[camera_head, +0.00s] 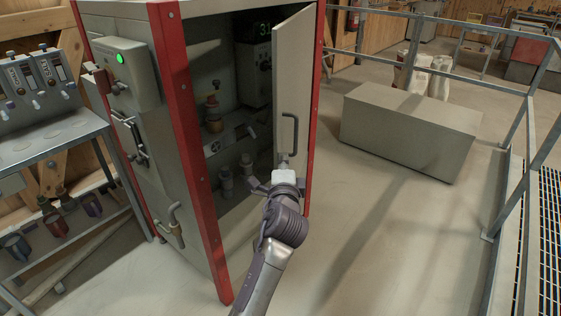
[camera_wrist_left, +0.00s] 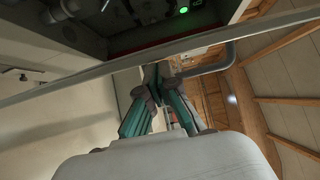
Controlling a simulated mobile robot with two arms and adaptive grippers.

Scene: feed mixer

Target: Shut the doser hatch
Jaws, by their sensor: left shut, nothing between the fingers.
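The doser hatch (camera_head: 294,80) is a grey door on the right side of the cabinet opening, and it stands open. Its bar handle (camera_head: 289,132) is on the face turned towards me. My left gripper (camera_head: 284,160) is just below the handle, close to the door face; I cannot tell if it touches. In the left wrist view the gripper's fingers (camera_wrist_left: 158,72) are shut with nothing between them, beside the bent handle bar (camera_wrist_left: 212,66). The door edge (camera_wrist_left: 90,74) crosses that view. My right gripper is not in view.
The grey cabinet (camera_head: 180,130) has red corner posts and holds valves and a small display inside. A side box (camera_head: 122,70) shows a green light. A grey block (camera_head: 410,128) stands on the floor to the right. A metal railing (camera_head: 510,130) runs along the right.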

